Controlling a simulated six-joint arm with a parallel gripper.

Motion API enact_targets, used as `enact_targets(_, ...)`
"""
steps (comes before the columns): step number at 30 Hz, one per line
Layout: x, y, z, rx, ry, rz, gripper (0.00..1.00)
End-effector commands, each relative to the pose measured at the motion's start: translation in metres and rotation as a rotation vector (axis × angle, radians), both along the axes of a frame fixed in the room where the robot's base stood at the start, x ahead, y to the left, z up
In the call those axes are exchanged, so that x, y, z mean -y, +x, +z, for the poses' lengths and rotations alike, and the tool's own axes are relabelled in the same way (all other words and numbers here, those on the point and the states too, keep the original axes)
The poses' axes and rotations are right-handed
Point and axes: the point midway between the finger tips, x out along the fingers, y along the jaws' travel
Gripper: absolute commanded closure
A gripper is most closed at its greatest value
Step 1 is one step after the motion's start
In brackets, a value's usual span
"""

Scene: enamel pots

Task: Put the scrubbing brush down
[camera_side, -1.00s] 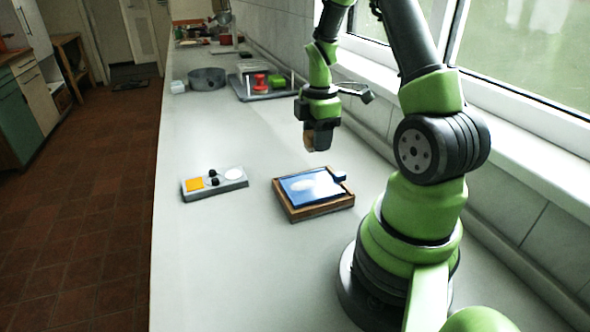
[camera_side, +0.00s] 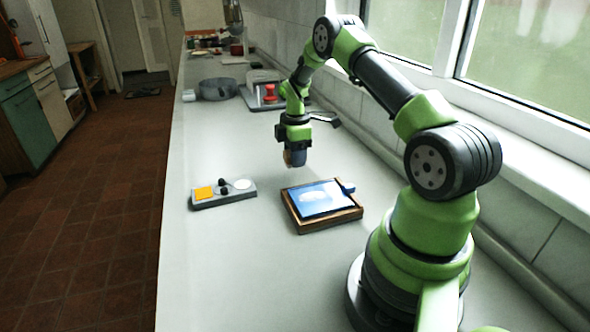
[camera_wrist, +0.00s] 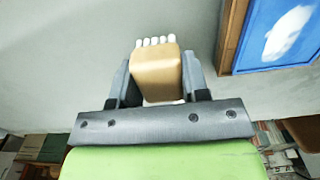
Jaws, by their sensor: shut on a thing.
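The scrubbing brush (camera_wrist: 158,72) has a tan wooden back, with a row of white bristle tufts at its far edge in the wrist view. My gripper (camera_side: 295,155) is shut on it, with a dark finger on each side. In the side view the brush (camera_side: 289,158) is small and partly hidden by the fingers. It hangs above the pale worktop (camera_side: 255,245), behind the blue board in its wooden frame, and appears clear of the surface.
The wooden-framed blue board (camera_side: 322,198) lies in front of the gripper; it is at upper right in the wrist view (camera_wrist: 285,30). A grey block with an orange square (camera_side: 224,194) lies to the left. A grey pot (camera_side: 217,89) and red item (camera_side: 270,93) stand farther back. The wall and window sill are to the right.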

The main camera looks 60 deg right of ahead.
Motion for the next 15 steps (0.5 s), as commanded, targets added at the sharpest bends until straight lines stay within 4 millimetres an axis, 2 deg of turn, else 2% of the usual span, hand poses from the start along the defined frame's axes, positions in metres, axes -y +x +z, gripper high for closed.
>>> enact_targets(8,0.0,-0.001,-0.039,-0.001,0.002,-0.001,0.84)
enact_targets(15,0.0,0.0,-0.042,0.002,-0.001,-0.001,0.84)
